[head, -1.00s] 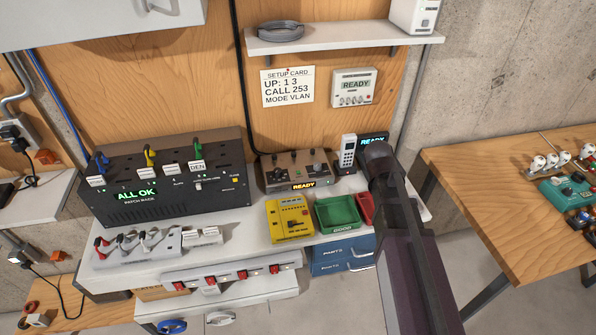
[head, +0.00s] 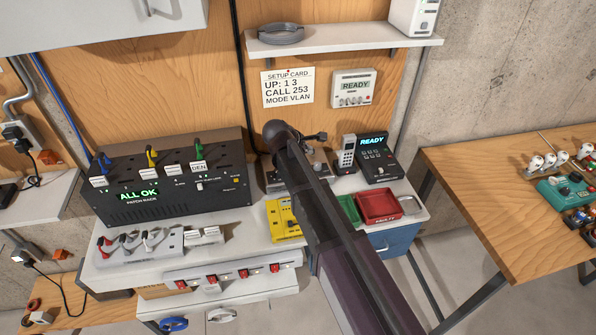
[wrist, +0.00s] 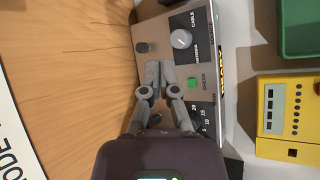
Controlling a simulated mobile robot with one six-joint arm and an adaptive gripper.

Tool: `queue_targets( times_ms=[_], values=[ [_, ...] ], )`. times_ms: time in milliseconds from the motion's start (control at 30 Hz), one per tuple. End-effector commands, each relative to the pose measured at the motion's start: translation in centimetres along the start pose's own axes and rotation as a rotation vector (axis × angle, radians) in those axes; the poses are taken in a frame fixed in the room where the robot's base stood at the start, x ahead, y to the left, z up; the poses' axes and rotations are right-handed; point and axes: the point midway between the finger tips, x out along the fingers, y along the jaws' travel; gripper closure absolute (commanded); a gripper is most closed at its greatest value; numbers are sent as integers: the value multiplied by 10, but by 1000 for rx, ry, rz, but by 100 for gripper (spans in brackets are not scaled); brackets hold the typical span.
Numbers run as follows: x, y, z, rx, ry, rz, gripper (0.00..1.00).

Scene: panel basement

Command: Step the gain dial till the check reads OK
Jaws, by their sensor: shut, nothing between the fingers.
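In the wrist view a grey tester panel (wrist: 160,20) lies under my gripper (wrist: 157,66). In the head view my arm hides most of the tester (head: 275,176).
A yellow meter (head: 283,218), a green tray (head: 349,209) and a red tray (head: 378,206) stand in front. A handset (head: 347,153) and a READY box (head: 374,160) are to the right. The patch rack (head: 160,180) reads ALL OK at left. A setup card (head: 287,89) hangs behind.

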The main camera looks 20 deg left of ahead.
Motion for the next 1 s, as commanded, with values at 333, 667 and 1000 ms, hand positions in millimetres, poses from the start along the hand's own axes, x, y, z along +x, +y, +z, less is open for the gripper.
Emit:
queue_targets(
  times_ms=[333,667,1000],
  values=[
    [-18,16,-30,-112,-7,60,100],
    [-18,15,-30,-112,-6,60,100],
    [-10,9,-35,-111,-6,59,100]
  ],
)
